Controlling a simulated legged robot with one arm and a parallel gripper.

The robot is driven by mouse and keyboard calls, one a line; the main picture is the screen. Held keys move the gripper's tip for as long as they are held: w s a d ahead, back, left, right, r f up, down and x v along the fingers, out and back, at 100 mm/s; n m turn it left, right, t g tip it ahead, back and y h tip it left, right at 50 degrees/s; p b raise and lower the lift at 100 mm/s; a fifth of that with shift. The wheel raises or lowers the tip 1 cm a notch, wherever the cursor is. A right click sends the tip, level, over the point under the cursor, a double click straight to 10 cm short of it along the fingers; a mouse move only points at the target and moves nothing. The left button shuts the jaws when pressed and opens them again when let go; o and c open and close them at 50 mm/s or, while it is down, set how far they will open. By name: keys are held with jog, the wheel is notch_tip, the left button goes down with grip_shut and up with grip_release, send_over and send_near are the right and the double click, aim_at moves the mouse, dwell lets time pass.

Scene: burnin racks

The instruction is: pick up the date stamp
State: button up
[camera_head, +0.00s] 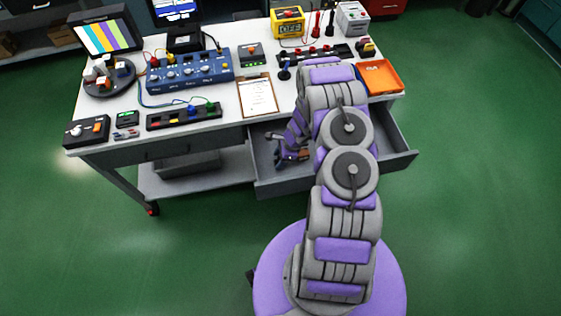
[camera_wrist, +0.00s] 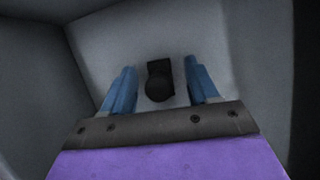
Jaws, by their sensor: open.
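A small black object with a round knob and a rectangular base, which looks like the date stamp (camera_wrist: 158,82), lies on the grey drawer floor in the wrist view. My gripper (camera_wrist: 160,70) is open, with one blue finger on each side of it and a visible gap to each finger. I cannot tell how far above the floor the fingertips are. In the head view my gripper (camera_head: 284,150) is down inside the open drawer (camera_head: 330,178), and the stamp cannot be made out there.
Grey drawer walls rise close around my gripper. The white workbench (camera_head: 205,117) above carries a clipboard (camera_head: 257,96), a blue instrument panel (camera_head: 190,73), an orange tray (camera_head: 380,77) and several other devices. My arm passes over the drawer's right part. Green floor is clear in front.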

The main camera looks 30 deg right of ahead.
jog(key=shift+a+f, duration=0.3)
jog(key=shift+f, duration=0.15)
jog(key=shift+d, duration=0.15)
jog(key=c, duration=0.4)
grip_shut()
